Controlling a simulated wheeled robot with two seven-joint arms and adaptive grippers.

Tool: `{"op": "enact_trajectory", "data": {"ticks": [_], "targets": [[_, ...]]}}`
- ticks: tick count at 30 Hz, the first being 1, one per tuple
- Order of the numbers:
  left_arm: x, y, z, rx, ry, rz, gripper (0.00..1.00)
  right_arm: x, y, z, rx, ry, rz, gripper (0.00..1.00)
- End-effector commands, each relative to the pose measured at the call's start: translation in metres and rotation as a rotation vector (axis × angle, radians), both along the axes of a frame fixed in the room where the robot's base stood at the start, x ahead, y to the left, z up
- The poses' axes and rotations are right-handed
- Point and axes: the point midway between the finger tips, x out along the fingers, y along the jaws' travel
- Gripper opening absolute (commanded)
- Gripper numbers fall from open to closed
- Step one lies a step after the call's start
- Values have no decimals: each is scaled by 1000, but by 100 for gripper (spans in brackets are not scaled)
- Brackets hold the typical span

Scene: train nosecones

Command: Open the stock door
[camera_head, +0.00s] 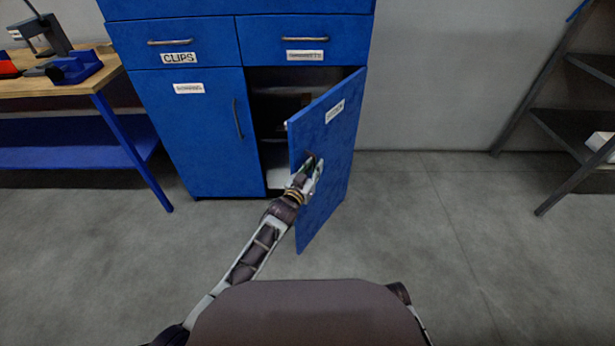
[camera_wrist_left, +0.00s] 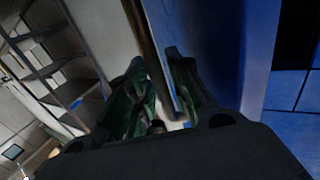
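The blue right-hand lower door (camera_head: 328,185) of the cabinet stands partly open, swung out toward me from its right side. It carries a small white label (camera_head: 335,112), too blurred to read. My left gripper (camera_head: 309,178) is at its outer face, near the free edge. In the left wrist view, the left gripper's fingers (camera_wrist_left: 160,88) lie on either side of a narrow upright bar that looks like the door's handle, beside the blue panel (camera_wrist_left: 215,45). They look closed on it. The handle is hidden in the head view. My right gripper is not in view.
The cabinet's left lower door (camera_head: 190,140) and the drawers above, one labelled CLIPS (camera_head: 179,58), are shut. Dark shelves (camera_head: 275,120) show inside the opening. A workbench (camera_head: 60,85) stands left, a shelf rack (camera_head: 575,120) right. The floor (camera_head: 420,230) right of the door is clear.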

Motion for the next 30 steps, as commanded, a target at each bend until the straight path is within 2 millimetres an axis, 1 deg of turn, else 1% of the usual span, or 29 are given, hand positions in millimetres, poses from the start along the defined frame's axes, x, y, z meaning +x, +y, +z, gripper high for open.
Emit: {"op": "enact_trajectory", "data": {"ticks": [8, 30], "targets": [[-12, 6, -1, 0, 1, 0, 21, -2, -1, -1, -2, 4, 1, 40], [-75, 38, -1, 0, 0, 0, 21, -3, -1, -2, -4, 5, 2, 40]]}}
